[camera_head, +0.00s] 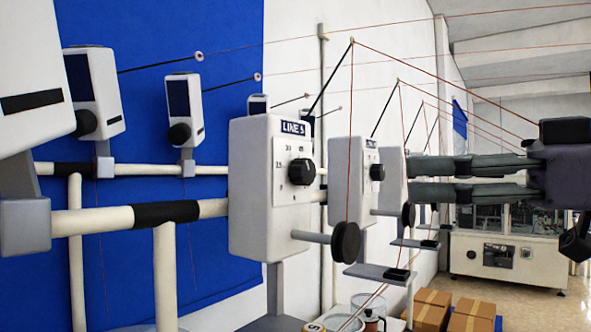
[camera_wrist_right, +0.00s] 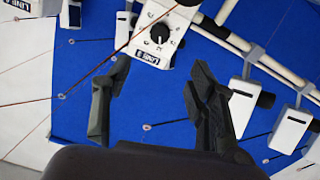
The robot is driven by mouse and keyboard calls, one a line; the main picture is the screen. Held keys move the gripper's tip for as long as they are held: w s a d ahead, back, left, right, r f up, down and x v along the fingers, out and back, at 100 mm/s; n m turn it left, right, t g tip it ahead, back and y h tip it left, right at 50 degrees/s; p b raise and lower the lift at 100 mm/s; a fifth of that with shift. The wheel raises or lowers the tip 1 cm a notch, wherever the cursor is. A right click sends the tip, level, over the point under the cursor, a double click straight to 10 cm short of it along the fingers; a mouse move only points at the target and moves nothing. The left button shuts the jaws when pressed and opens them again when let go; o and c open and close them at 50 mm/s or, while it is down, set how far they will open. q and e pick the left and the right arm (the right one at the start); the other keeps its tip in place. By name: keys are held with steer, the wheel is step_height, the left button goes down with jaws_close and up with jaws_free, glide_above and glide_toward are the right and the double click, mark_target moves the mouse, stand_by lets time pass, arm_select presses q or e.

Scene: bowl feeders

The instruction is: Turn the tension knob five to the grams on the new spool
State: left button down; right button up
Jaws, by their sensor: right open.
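The feeder box labelled LINE 5 (camera_head: 262,222) hangs on the pale rail in the head view. Its black tension knob (camera_head: 300,172) sits on a dial plate with several printed numbers, too small to read surely. In the right wrist view the knob (camera_wrist_right: 160,33) shows a white pointer mark, on the box with an upside-down label. My right gripper (camera_head: 412,180) comes in from the right, level with the knob, apart from it. Its fingers are open and empty; in the wrist view they lie below the knob (camera_wrist_right: 157,80). The new spool is not clearly identifiable. My left gripper is out of view.
More feeder boxes (camera_head: 351,182) with knobs stand behind along the rail. Thin orange threads (camera_head: 349,130) run over slanted rods and down past black discs (camera_head: 345,243).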

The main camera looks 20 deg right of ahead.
steer(key=x, duration=0.2)
steer(key=p, duration=0.5)
glide_toward(309, 171)
steer(key=x, duration=0.8)
steer(key=shift+w+a, duration=0.15)
steer(key=shift+w, duration=0.15)
steer(key=shift+w+a, duration=0.15)
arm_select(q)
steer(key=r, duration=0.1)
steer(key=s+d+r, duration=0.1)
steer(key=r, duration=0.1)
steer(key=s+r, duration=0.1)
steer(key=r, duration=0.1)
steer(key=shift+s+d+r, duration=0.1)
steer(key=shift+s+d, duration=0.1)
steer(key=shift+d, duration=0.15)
arm_select(e)
steer(key=shift+c, duration=0.6)
steer(key=c, duration=1.1)
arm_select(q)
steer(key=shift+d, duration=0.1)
arm_select(e)
steer(key=shift+o, duration=0.2)
